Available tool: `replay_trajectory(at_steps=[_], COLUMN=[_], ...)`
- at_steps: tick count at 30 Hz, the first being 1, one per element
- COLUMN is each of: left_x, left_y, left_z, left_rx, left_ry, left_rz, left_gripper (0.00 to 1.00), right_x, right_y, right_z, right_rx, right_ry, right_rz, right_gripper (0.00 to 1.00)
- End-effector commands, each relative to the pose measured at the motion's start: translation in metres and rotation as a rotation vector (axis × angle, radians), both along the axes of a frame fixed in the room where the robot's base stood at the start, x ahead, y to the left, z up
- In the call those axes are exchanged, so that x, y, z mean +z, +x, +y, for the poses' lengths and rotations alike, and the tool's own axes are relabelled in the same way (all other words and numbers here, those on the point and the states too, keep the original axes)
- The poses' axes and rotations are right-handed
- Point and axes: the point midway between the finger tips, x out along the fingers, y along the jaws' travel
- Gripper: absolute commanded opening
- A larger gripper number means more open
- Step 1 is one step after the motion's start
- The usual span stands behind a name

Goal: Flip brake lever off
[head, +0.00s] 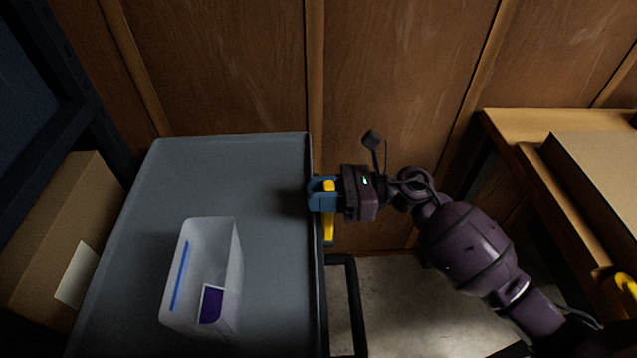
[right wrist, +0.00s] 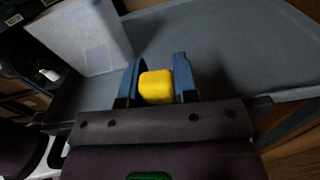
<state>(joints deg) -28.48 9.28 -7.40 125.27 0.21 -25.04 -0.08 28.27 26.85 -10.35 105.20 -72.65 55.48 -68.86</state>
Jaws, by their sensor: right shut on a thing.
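The yellow brake lever (head: 329,228) is at the right edge of the grey cart top (head: 265,170) in the head view. My right gripper (head: 318,193) reaches in from the right and is shut on the lever, with its blue fingers at the cart edge. In the right wrist view the lever's yellow end (right wrist: 156,87) sits between the two blue fingers of the gripper (right wrist: 158,75). Part of the lever is hidden behind the fingers. My left gripper is not in view.
A translucent white bin (head: 232,265) stands on the cart top. A cardboard box (head: 50,235) is at the left beside dark shelving. A wooden workbench (head: 520,125) stands at the right. A wood-panelled wall (head: 400,90) rises behind the cart.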

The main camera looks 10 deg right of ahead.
Motion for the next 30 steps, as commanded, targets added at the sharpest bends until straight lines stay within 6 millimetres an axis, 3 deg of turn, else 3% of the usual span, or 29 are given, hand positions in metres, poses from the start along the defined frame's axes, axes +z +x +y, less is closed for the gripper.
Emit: replay_trajectory(at_steps=[9, 23, 24, 28, 30], left_x=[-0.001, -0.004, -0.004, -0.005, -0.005], left_y=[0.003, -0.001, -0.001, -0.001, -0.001], left_z=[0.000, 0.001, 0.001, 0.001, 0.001], left_rx=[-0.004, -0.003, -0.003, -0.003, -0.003], left_ry=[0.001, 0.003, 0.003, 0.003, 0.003], left_rz=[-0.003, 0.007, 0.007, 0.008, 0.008], left_gripper=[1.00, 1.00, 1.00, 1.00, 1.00], right_x=[0.000, 0.000, 0.000, 0.000, 0.000], right_y=[-0.013, -0.015, -0.015, -0.015, -0.015], right_z=[0.002, 0.003, 0.003, 0.003, 0.003], right_rx=[-0.001, 0.000, 0.000, 0.000, 0.000], right_ry=[-0.020, -0.024, -0.026, -0.024, -0.024], right_rz=[-0.097, -0.115, -0.116, -0.114, -0.113], right_gripper=[0.00, 0.00, 0.32, 0.52, 0.53])
